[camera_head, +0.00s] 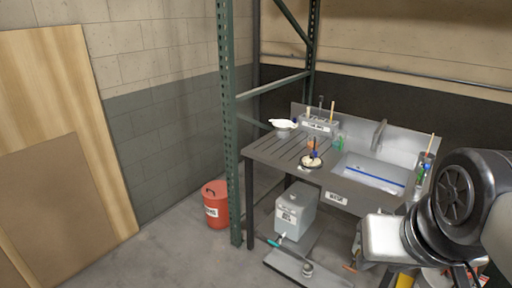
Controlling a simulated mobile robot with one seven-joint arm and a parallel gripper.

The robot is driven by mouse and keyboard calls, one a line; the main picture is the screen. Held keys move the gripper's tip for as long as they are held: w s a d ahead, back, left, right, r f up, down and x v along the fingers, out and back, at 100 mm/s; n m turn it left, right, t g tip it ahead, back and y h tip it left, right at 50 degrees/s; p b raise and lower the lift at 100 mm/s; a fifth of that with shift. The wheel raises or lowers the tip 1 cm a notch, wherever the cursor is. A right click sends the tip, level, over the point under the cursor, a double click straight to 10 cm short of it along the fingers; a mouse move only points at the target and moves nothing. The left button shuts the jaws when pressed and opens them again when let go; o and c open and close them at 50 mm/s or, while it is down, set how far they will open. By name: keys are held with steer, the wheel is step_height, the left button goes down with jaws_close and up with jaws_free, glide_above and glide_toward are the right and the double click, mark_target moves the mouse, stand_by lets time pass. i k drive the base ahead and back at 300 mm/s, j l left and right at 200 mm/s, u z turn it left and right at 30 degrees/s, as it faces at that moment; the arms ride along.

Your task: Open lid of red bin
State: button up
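The red bin (215,209) stands on the floor left of the green rack post, near the block wall. It is a small round red bin with a white label on its front. Its top shows a dark handle-like part; whether the lid is fully seated is too small to tell. My arm fills the lower right of the head view, far to the right of the bin. The finger end of my gripper cannot be made out.
A green metal rack post (229,120) stands just right of the bin. A sink bench (268,155) holds several small items. A grey container (296,212) sits under it. Wooden boards (95,120) lean at the left. The floor left of the bin is clear.

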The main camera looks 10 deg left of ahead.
mark_target(215, 190)
steer(key=u, duration=0.8)
steer(key=i+j+u, duration=0.25)
steer(key=i, duration=1.6)
steer(key=i+l+u, duration=0.1)
steer(key=i+u, duration=0.15)
steer(key=i, duration=1.6)
